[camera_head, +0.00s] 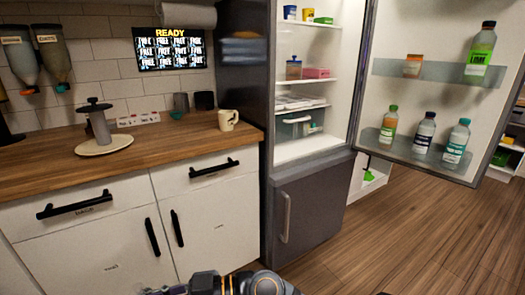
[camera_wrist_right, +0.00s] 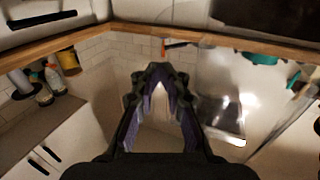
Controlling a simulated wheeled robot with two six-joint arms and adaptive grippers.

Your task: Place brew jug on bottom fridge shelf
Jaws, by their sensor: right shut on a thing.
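The open fridge (camera_head: 262,120) shows in the head view, with white shelves inside. Its bottom shelf (camera_head: 305,148) has a clear bare front part.
The fridge door (camera_head: 426,85) stands wide open at right, with several bottles on its racks. A clear box with a teal handle (camera_head: 297,121) is above the bottom shelf. A cream mug (camera_head: 228,120) stands near the counter's right end. The wooden floor (camera_head: 400,240) ahead is clear.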

